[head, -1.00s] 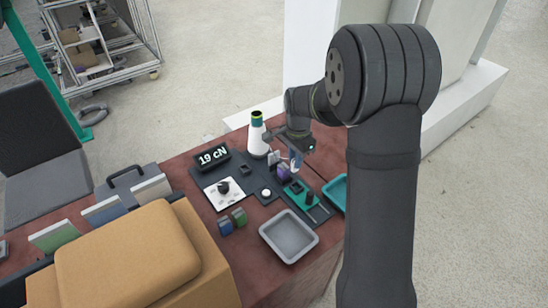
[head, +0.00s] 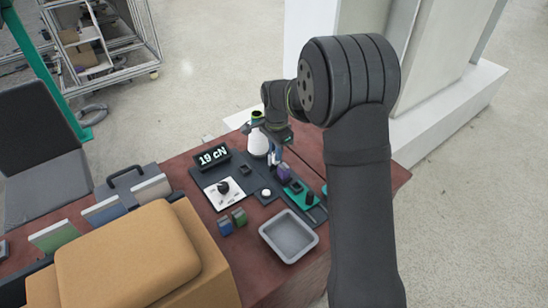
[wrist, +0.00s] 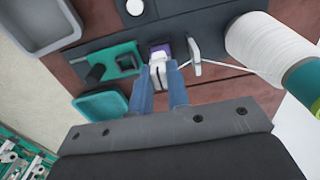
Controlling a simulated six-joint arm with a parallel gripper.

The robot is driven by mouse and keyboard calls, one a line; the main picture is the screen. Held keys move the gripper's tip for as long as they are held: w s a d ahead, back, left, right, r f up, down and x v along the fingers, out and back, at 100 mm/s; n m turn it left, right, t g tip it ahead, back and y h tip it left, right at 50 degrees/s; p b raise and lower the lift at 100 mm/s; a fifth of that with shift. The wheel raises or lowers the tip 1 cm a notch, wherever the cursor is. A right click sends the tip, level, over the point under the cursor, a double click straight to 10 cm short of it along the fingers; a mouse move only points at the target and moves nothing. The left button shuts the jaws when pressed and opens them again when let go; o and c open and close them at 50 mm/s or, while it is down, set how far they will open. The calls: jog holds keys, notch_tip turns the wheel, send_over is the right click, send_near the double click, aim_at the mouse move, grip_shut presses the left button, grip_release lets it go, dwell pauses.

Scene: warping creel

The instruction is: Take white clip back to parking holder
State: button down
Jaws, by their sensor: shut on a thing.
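My gripper (wrist: 160,82) points at the bench with its two blue fingers shut on a small white clip (wrist: 158,67). In the head view the fingertips (head: 273,160) are just right of the yarn cone. A purple block (wrist: 161,48) lies right beyond the clip; I cannot tell whether they touch. It also shows in the head view (head: 284,173). An upright white plate (wrist: 195,52) stands right of the fingers. A thin white thread (wrist: 228,66) runs from near the plate to the white cone (wrist: 262,45). I cannot tell for sure which part is the parking holder.
A teal fixture (wrist: 118,62) with dark parts and a teal tray (wrist: 102,106) lie left of the fingers in the wrist view. A grey tray (head: 288,238), a "19 cN" display (head: 212,155) and a knob panel (head: 224,193) are nearby on the bench.

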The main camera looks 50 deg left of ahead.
jog(key=a, duration=0.7)
jog(key=shift+a, duration=0.4)
jog(key=s, duration=0.4)
jog(key=shift+s+a, duration=0.15)
jog(key=shift+a, duration=0.2)
